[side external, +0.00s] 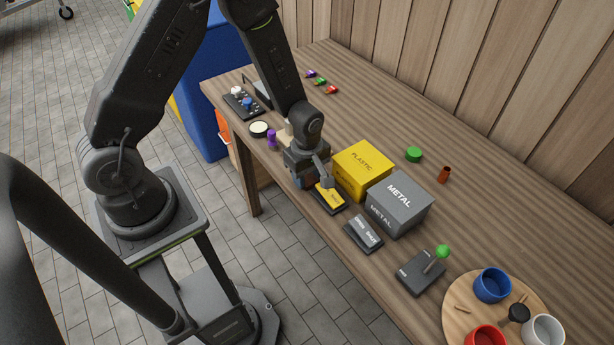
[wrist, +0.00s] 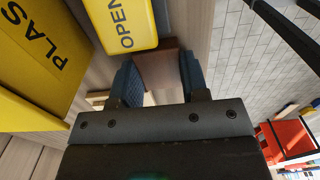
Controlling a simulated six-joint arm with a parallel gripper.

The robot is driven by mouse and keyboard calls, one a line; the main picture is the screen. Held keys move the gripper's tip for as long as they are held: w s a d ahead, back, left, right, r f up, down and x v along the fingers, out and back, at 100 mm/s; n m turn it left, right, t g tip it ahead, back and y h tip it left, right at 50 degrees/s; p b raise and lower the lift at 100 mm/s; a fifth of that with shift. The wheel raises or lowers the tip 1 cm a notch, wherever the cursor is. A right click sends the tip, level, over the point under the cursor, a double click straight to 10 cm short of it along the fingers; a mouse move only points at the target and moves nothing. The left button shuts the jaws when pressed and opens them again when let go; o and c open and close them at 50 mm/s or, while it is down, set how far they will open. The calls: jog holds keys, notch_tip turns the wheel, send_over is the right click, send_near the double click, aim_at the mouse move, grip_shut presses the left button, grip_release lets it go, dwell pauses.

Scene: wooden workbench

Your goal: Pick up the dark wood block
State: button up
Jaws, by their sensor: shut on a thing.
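The dark wood block (wrist: 158,68) shows in the wrist view as a brown piece between the two dark fingers of my gripper (wrist: 158,76). The fingers are shut on it, one at each side. Its far end lies close to the yellow OPEN button (wrist: 124,28); I cannot tell whether they touch. In the side view my gripper (side external: 318,178) is low over the bench's front edge, just left of the yellow box, and the block is hidden there. I cannot tell whether the block is clear of the bench.
The yellow PLASTIC box (side external: 363,164) and grey METAL box (side external: 402,204) stand right of my gripper. A grey two-button pad (side external: 364,234) and a green-knobbed lever (side external: 422,272) lie along the front. A round board (side external: 455,306) holds cups. The bench behind the boxes is mostly clear.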

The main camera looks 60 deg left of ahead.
jog(key=shift+r, duration=0.1)
notch_tip(320, 180, up, 4)
jog(key=shift+r, duration=0.1)
jog(key=s+a+r, duration=0.5)
jog(key=a+r, duration=0.1)
jog(key=a, duration=0.4)
jog(key=m, duration=1.8)
send_near(308, 177)
jog(key=w+a, duration=0.3)
jog(key=a, duration=0.1)
jog(key=w+a+r+m, duration=0.2)
jog(key=r+m, duration=0.4)
jog(key=m, duration=0.5)
jog(key=w+a+r+m, duration=0.1)
jog(key=a+r+m, duration=0.1)
jog(key=r+m, duration=0.65)
jog(key=f+m, duration=0.1)
jog(key=f, duration=0.5)
jog(key=f+m, duration=0.1)
jog(key=f, duration=0.6)
jog(key=f+m, duration=0.1)
jog(key=f, duration=0.6)
jog(key=shift+a+f, duration=0.15)
jog(key=shift+a, duration=0.1)
